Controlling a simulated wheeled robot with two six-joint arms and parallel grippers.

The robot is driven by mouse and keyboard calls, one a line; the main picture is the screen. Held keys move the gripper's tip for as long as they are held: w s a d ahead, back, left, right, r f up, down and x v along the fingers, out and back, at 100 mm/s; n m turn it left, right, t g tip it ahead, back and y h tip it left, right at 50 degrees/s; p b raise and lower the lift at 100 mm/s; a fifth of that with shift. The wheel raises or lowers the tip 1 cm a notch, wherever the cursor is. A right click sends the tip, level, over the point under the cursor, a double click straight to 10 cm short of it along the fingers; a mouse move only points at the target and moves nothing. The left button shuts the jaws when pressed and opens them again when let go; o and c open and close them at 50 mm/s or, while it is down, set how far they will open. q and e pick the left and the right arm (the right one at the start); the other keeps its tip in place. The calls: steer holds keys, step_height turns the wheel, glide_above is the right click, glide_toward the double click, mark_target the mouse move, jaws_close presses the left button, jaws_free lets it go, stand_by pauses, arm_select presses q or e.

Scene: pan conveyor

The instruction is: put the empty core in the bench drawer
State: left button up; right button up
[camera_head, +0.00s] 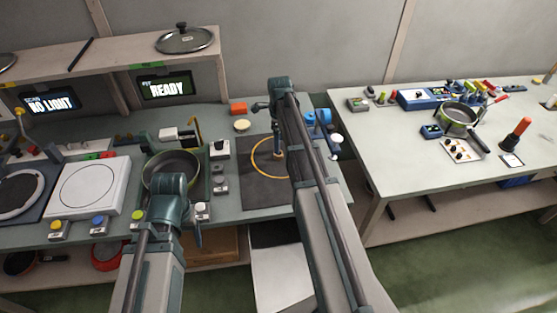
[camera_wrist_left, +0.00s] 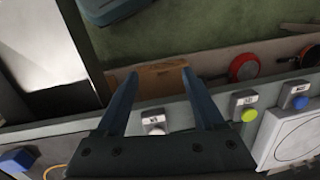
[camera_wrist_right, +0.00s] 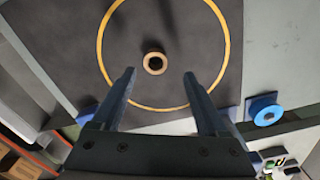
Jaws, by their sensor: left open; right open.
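The empty core, a short tan ring with a dark hole, stands inside a yellow circle on a dark mat in the right wrist view (camera_wrist_right: 154,63). In the head view my right arm and gripper hide it. My right gripper (camera_head: 278,150) points down over the mat (camera_head: 255,190), open and empty; its fingers (camera_wrist_right: 158,80) show on either side below the core, not gripping it. My left gripper (camera_head: 197,238) is open and empty over the bench's front edge. A white and black drawer-like part (camera_head: 275,270) shows below the bench front; I cannot tell its opening clearly.
A blue spool (camera_head: 322,117) stands beside the mat. Left of it are a pan (camera_head: 172,168), button boxes (camera_head: 219,149) and a white plate (camera_head: 88,188). A second table (camera_head: 400,140) with tools stands to the right, across a gap.

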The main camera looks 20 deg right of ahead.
steer(key=f+b, duration=0.5)
steer(key=shift+s+a+f, duration=0.15)
steer(key=shift+s+a, duration=0.05)
steer(key=shift+a, duration=0.05)
steer(key=shift+c, duration=0.2)
jaws_close()
